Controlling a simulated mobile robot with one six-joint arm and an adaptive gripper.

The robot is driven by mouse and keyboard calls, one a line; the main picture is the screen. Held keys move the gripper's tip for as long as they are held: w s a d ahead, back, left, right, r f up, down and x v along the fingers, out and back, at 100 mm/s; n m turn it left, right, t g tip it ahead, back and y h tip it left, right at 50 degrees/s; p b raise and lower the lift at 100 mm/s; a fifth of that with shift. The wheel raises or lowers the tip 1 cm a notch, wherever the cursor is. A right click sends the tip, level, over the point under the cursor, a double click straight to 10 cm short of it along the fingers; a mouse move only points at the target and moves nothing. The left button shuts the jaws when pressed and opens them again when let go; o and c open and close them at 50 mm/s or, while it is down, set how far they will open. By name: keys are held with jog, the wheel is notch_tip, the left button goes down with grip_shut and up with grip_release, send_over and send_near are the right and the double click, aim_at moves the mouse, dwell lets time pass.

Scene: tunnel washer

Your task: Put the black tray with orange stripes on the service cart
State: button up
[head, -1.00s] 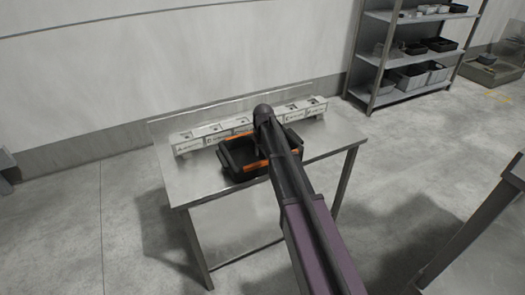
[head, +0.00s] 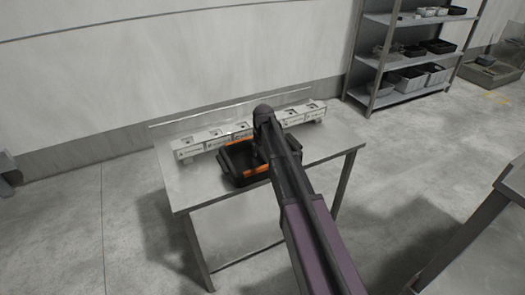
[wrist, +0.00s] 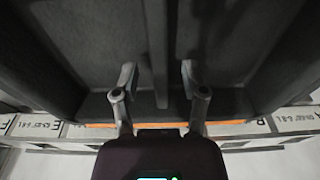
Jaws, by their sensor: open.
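The black tray with orange stripes (head: 232,173) sits on a metal table, in front of a row of white labelled boxes. My arm covers its right part in the head view. In the wrist view the dark tray (wrist: 75,55) fills most of the picture, with an orange stripe near the bottom. My gripper (wrist: 158,75) is open, its two fingers apart over the tray on either side of a thin dark bar. Nothing is visibly held. In the head view the fingers are hidden behind my arm. I cannot identify the service cart for sure.
The metal table (head: 182,187) has bare surface to the left and right of the tray. The white labelled boxes (head: 188,149) line its back. A shelf rack (head: 405,88) with bins stands at the back right. A metal frame (head: 480,225) is cut off at the right edge.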

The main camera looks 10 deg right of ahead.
notch_tip(320, 180, up, 10)
jog(key=s+p, duration=0.1)
jog(key=p, duration=0.8)
jog(key=shift+d+f, duration=0.2)
dwell(0.4)
jog(key=s+d+m, duration=0.1)
jog(key=s+d, duration=0.1)
jog(key=s, duration=1.2)
jog(key=s+d+m+g, duration=0.1)
jog(key=s+d+m, duration=0.1)
jog(key=s, duration=1.2)
jog(key=shift+d+m, duration=0.2)
jog(key=shift+m, duration=0.1)
jog(key=shift+o, duration=0.5)
notch_tip(320, 180, up, 3)
jog(key=n+p, duration=0.3)
jog(key=n, duration=0.1)
send_over(262, 156)
jog(key=w, duration=0.2)
jog(key=shift+f, duration=0.2)
